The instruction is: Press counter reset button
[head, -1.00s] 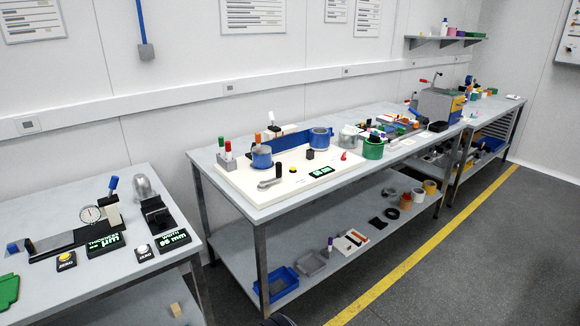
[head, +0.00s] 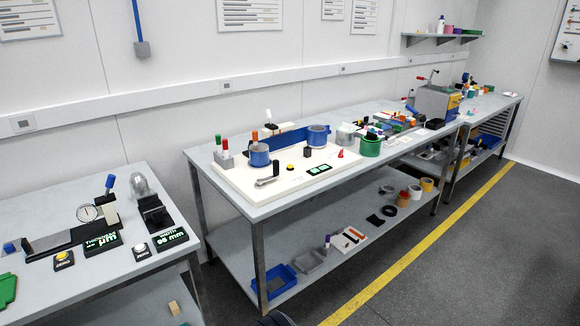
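A small yellow button (head: 291,167) sits on the white board on the middle bench, beside a small black display with green digits (head: 319,170). It looks like the counter reset button, but its label is too small to read. Two other buttons are on the left bench: a yellow one on a black base (head: 63,258) by a green-lettered display (head: 102,244), and a white one on a black base (head: 141,250) by another display (head: 171,238). My gripper is not in view.
The white board (head: 235,182) also bears blue cylinders (head: 259,156), red- and green-topped pieces and a black upright piece near the yellow button. A gap separates the left bench (head: 40,208) from the middle bench. The grey floor (head: 440,270) in front is clear, with a yellow line.

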